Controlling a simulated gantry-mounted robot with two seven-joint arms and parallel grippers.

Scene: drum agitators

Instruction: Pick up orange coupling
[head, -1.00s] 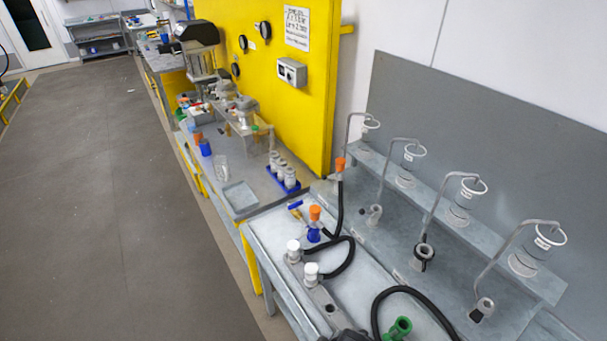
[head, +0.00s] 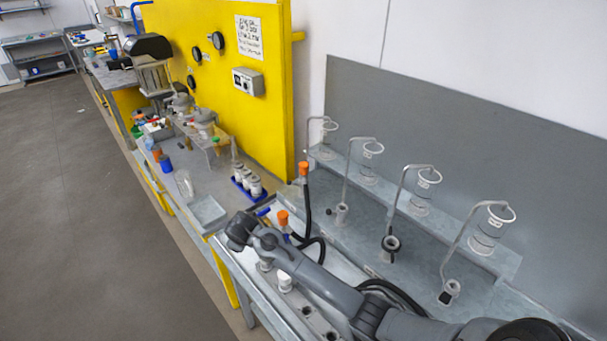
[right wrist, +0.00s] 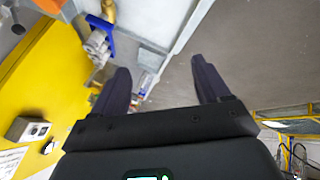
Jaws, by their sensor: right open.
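Two orange couplings show in the head view. One orange coupling (head: 283,217) stands on the near bench just beyond my right arm, its base partly hidden by the arm. The other orange coupling (head: 303,168) tops a black hose further back. My left gripper is not in view.
Black hoses (head: 308,210) curve around the nearer coupling. Several bent metal pipes and clear vessels (head: 421,195) line the back shelf. A blue rack of bottles (head: 247,184) stands on the far bench.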

